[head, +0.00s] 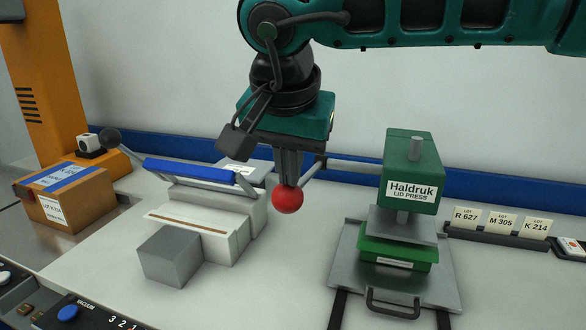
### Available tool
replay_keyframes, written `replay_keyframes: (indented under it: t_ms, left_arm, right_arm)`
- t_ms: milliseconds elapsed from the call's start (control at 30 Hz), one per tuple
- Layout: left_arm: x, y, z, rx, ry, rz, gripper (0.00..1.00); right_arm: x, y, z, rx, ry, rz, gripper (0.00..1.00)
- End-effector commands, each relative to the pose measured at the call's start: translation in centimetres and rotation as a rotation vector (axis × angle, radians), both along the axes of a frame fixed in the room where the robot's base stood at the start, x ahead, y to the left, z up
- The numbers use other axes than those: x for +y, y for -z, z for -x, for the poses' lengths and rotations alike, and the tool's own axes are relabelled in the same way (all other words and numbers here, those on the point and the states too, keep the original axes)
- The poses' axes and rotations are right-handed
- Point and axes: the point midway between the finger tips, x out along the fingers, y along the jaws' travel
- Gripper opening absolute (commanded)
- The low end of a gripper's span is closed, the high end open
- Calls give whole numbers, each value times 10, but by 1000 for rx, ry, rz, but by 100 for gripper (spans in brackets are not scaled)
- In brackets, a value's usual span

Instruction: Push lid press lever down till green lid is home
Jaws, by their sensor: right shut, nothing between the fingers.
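The lid press (411,165) is a green block labelled "Haldruk" on a grey base at the right. Its lever (345,167) reaches out to the left and ends in a red ball knob (287,200). My right gripper (288,178) points down, shut and empty, with its fingertips right at the top of the knob; I cannot tell if they touch. A grey press plate (402,224) is over the green lid (397,248), which sits on a labelled box under the press. Any gap under the lid cannot be made out. My left gripper is not in view.
A white machine with a blue bar (190,170) and a grey block (170,256) stand left of the knob. A cardboard box (66,198) is at far left. Lot cards (501,222) stand in a rack at right. The table between the machine and press is clear.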

Motion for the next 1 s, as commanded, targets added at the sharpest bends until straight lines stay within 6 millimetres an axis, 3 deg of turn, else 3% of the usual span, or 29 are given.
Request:
replay_keyframes:
  t_ms: [33, 200, 500, 700, 1000]
  left_arm:
    - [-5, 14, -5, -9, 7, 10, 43]
    - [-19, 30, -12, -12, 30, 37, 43]
    - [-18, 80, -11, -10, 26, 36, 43]
    - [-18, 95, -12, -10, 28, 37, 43]
    - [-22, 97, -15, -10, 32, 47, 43]
  right_arm:
    - [1, 21, 4, -32, -4, 13, 0]
    - [4, 50, 12, -146, -3, 50, 0]
    - [5, 91, 17, -304, 1, 99, 0]
    - [5, 115, 17, -297, 2, 100, 0]
    - [4, 136, 14, -293, 1, 101, 0]
